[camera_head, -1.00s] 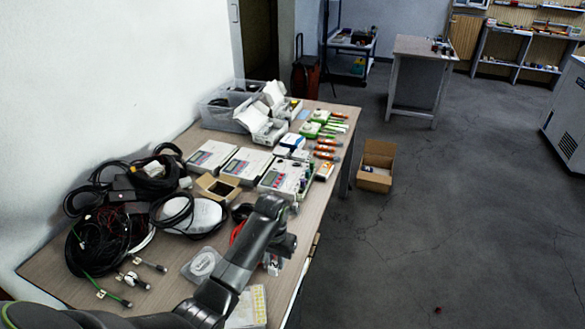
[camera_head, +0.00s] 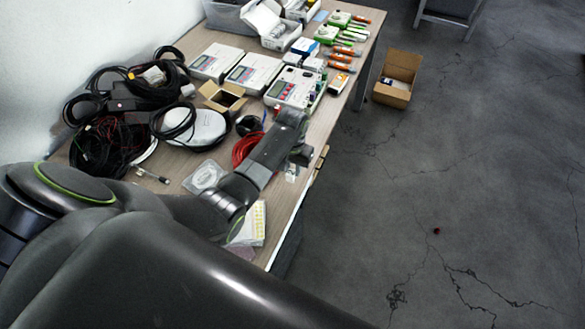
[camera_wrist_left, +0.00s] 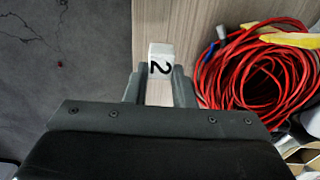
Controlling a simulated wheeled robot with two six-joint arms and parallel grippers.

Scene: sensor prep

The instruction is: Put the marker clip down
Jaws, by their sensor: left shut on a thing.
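The marker clip (camera_wrist_left: 160,62) is a small white block with a black "2" on it, in the left wrist view. My left gripper (camera_wrist_left: 160,82) is shut on it, with one finger on each side. Below the clip is the wood-look table top (camera_wrist_left: 178,25), near its edge. I cannot tell whether the clip touches the table. In the head view my left gripper (camera_head: 300,156) is over the table's right edge, and its fingertips are mostly hidden. My right gripper is not in view.
A coil of red cable (camera_wrist_left: 262,68) lies beside the clip. White meters (camera_head: 294,88), black cables (camera_head: 105,145), a white round device (camera_head: 205,128) and a small open box (camera_head: 222,97) crowd the table. A cardboard box (camera_head: 397,78) stands on the floor to the right.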

